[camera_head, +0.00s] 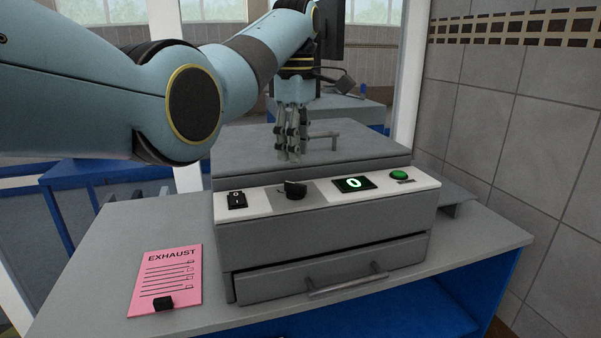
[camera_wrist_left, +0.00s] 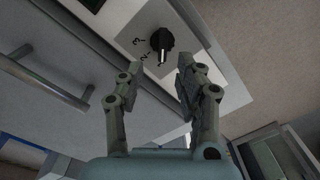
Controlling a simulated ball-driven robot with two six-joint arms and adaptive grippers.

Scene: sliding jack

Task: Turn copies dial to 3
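The copies dial is a black knob (camera_head: 295,189) on the light front strip of a grey machine (camera_head: 322,236). A small display (camera_head: 354,184) to its right reads 0. In the left wrist view the dial (camera_wrist_left: 162,42) has printed numbers beside it, 3 and 2 legible, and its pale pointer mark faces down the picture, past the 2. My left gripper (camera_head: 289,156) hangs over the machine top, above and behind the dial; its fingers also show in the left wrist view (camera_wrist_left: 155,70), spread apart with nothing between them and not touching the dial. My right gripper is not in view.
A black switch (camera_head: 236,199) sits left of the dial and a green button (camera_head: 399,175) right of the display. A drawer with a bar handle (camera_head: 347,285) is below. A pink EXHAUST card (camera_head: 167,279) lies on the grey table (camera_head: 100,262). A tiled wall (camera_head: 470,130) stands at right.

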